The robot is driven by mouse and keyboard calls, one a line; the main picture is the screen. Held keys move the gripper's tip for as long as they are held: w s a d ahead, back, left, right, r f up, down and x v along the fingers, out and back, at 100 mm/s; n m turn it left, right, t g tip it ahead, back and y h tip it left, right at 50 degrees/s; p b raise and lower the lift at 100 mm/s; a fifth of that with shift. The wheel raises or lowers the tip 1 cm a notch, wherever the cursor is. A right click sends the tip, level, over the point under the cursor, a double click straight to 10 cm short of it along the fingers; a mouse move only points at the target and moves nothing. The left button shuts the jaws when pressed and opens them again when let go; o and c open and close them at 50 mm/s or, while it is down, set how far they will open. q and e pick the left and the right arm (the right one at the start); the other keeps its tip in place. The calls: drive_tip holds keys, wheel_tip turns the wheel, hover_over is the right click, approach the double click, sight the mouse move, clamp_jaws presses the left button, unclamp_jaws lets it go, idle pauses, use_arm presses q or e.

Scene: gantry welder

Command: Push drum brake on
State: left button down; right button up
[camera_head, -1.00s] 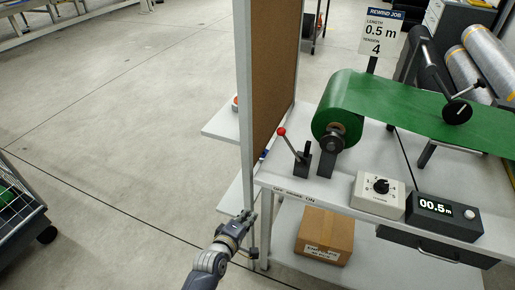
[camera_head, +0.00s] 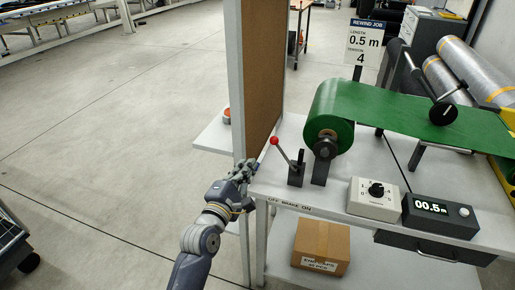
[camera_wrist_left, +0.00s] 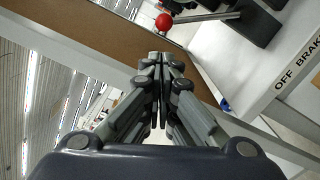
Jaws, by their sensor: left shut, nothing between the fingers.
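The drum brake lever has a red ball knob (camera_head: 274,141) on a thin rod and a dark base block (camera_head: 296,172) on the bench. The rod leans left, toward the OFF end of the label "OFF BRAKE ON" (camera_head: 289,204) on the bench's front edge. My left gripper (camera_head: 247,168) is shut and empty at the bench's left front corner, left of and a little below the knob, apart from it. In the left wrist view the knob (camera_wrist_left: 164,21) shows just beyond the closed fingertips (camera_wrist_left: 166,62). My right gripper is not in view.
A brown board (camera_head: 263,75) in a grey frame stands upright beside the gripper. The green roll (camera_head: 325,120) sits right of the lever. A tension dial box (camera_head: 374,198) and a length counter (camera_head: 440,214) stand farther right. A cardboard box (camera_head: 320,246) lies on the lower shelf.

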use_arm(q)
drive_tip(key=x, duration=0.9)
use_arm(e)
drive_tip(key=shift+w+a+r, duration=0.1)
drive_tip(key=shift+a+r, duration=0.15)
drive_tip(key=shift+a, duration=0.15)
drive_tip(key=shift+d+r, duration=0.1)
